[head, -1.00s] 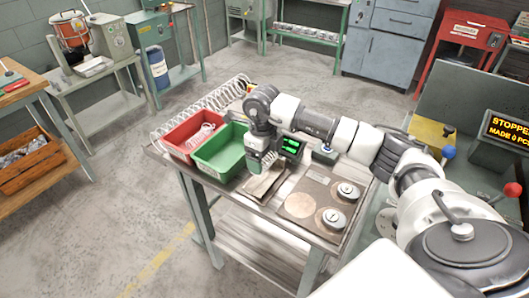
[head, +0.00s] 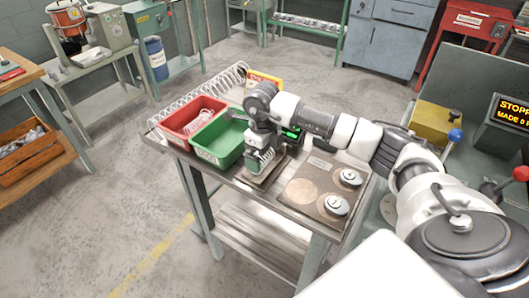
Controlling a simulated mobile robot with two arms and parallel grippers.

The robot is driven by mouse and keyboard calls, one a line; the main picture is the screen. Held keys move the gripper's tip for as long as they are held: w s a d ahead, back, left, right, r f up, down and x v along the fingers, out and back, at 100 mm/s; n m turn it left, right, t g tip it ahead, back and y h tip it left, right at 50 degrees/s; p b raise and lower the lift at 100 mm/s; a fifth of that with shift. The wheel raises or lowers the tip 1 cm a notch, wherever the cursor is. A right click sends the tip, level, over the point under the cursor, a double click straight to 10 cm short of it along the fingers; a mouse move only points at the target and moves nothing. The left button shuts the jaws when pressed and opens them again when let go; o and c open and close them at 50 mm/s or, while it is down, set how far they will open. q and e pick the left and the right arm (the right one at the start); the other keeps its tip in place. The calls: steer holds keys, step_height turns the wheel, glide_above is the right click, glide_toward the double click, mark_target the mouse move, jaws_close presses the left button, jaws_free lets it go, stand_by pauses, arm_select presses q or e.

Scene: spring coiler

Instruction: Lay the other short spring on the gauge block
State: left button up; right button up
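My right gripper (head: 262,157) reaches in from the right, pointing down over the gauge block (head: 257,182), a flat tan-grey plate on the bench between the green bin and the dark board. A pale ribbed short spring shows at its fingertips, and the fingers look shut on it. The spring is low over the block; whether it touches it, I cannot tell. The gripper and wrist hide part of the block. Another pale short spring (head: 199,121) lies in the red bin (head: 178,138). My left gripper is not in view.
The green bin (head: 207,157) stands close left of my gripper. A long coil spring (head: 207,90) runs along the bench's back. A yellow box (head: 436,121) and a display reading STOPPED (head: 511,110) are farther right.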

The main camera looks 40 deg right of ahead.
step_height(320, 180, up, 11)
steer(key=b, duration=0.2)
steer(key=shift+w, duration=0.25)
steer(key=shift+a+f, duration=0.1)
stand_by(0.5)
